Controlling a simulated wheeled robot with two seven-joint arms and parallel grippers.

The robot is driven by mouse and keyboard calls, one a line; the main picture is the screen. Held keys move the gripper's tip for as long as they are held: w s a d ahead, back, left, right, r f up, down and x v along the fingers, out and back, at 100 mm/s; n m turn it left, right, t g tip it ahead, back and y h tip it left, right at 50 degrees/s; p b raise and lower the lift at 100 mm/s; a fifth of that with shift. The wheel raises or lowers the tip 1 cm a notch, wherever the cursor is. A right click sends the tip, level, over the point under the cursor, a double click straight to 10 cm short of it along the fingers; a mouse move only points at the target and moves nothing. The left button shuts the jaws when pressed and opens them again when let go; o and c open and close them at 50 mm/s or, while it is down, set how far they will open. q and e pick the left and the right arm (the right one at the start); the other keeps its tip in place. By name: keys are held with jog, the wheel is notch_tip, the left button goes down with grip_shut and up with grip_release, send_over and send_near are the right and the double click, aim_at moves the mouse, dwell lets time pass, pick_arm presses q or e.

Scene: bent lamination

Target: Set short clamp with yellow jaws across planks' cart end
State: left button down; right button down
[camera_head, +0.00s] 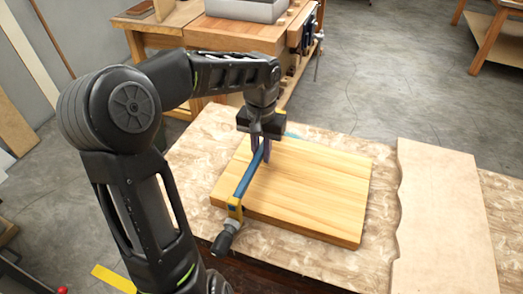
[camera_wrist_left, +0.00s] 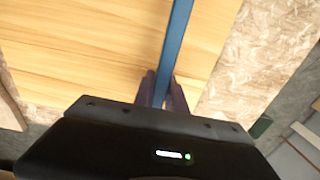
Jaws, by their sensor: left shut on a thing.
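The short clamp (camera_head: 249,175) has a blue bar, a yellow jaw (camera_head: 235,207) and a dark handle at its near end. It lies across the left end of the glued planks (camera_head: 305,190), which rest flat on the table. My left gripper (camera_head: 261,150) is shut on the clamp's blue bar near its far end. In the left wrist view the blue bar (camera_wrist_left: 178,45) runs between the gripper's fingers (camera_wrist_left: 162,92) over the planks (camera_wrist_left: 90,45). The clamp's far jaw is mostly hidden behind my gripper. I cannot tell whether the jaws touch the plank edges. My right gripper is out of view.
The planks lie on a chipboard table top (camera_head: 205,145). A pale board with a wavy edge (camera_head: 440,215) lies to the right. A wooden workbench (camera_head: 225,35) with a grey box (camera_head: 247,8) stands behind. Yellow pieces (camera_head: 112,278) show at the lower left.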

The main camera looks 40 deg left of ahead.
pick_arm(q)
jog(key=shift+f+b, duration=0.4)
jog(key=shift+f, duration=0.6)
dwell(0.8)
jog(key=c, duration=1.3)
grip_release()
jog(key=shift+s+r, duration=0.1)
jog(key=shift+r, duration=3.85)
jog(key=shift+r+p, duration=2.35)
jog(key=shift+r, duration=0.65)
jog(key=shift+r+p, duration=2.15)
jog(key=shift+r, duration=0.35)
